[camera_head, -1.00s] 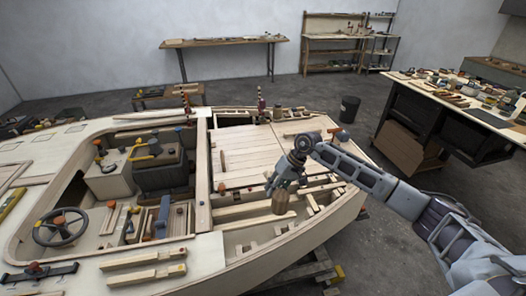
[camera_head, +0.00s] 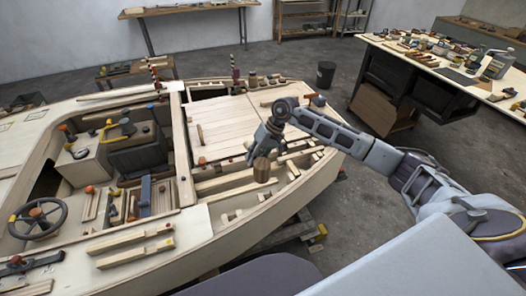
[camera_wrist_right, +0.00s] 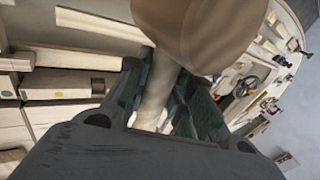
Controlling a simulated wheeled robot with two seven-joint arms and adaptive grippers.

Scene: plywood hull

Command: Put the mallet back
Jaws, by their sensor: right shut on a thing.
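The mallet (camera_head: 262,171) has a round brown wooden head and a pale handle. My right gripper (camera_head: 257,152) is shut on its handle and holds it over the right part of the plywood hull (camera_head: 230,226). In the right wrist view the mallet head (camera_wrist_right: 200,28) fills the top middle, and its pale handle (camera_wrist_right: 153,100) runs down between the green-black fingers of the gripper (camera_wrist_right: 165,98). The fingers hide part of the handle. My left gripper is not in view.
A workbench (camera_head: 425,92) covered with several tools and parts stands at the right, beyond the hull. A dark bin (camera_head: 325,75) stands on the floor between them. The hull carries a steering wheel (camera_head: 38,220) and loose wooden strips. Grey floor is open right of the hull.

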